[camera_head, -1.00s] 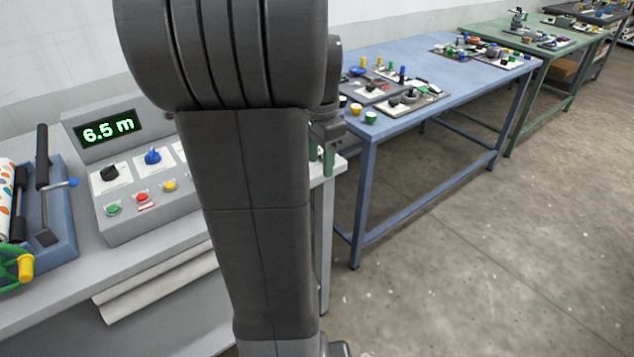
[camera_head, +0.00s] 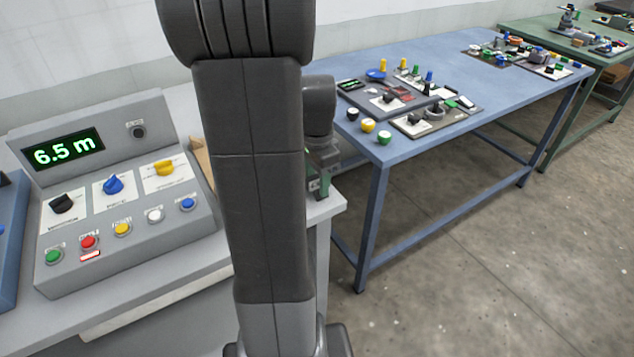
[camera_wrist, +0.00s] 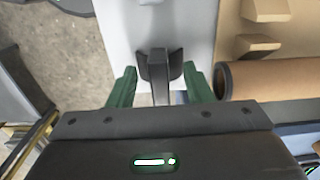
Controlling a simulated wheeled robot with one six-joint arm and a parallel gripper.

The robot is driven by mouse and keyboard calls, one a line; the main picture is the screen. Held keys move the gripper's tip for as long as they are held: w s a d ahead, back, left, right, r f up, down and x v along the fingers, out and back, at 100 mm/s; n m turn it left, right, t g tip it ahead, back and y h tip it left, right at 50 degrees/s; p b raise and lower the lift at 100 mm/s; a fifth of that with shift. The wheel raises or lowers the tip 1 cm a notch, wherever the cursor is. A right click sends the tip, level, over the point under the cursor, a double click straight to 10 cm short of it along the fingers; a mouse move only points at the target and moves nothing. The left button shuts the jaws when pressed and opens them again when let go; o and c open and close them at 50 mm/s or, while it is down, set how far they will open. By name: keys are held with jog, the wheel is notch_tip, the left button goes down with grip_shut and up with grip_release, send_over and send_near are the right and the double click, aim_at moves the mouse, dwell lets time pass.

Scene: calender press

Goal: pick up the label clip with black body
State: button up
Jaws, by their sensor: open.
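A black clip-like piece (camera_wrist: 159,66), which looks like the label clip with black body, lies on a pale grey surface in the wrist view. It has a raised grey middle bar and dark sides. My gripper (camera_wrist: 160,88) is open, with one green finger on each side of the piece's near end. I cannot tell whether the fingers are down at its height. In the head view my gripper (camera_head: 320,184) is at the right end of the grey table, partly behind my arm. The clip cannot be made out there.
A cardboard roll (camera_wrist: 268,80) lies close to the right finger, with brown card pieces (camera_wrist: 262,28) beyond. The grey console (camera_head: 125,215) stands left of my arm. A blue table (camera_head: 430,75) with controls stands to the right, across a gap.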

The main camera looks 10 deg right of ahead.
grip_shut()
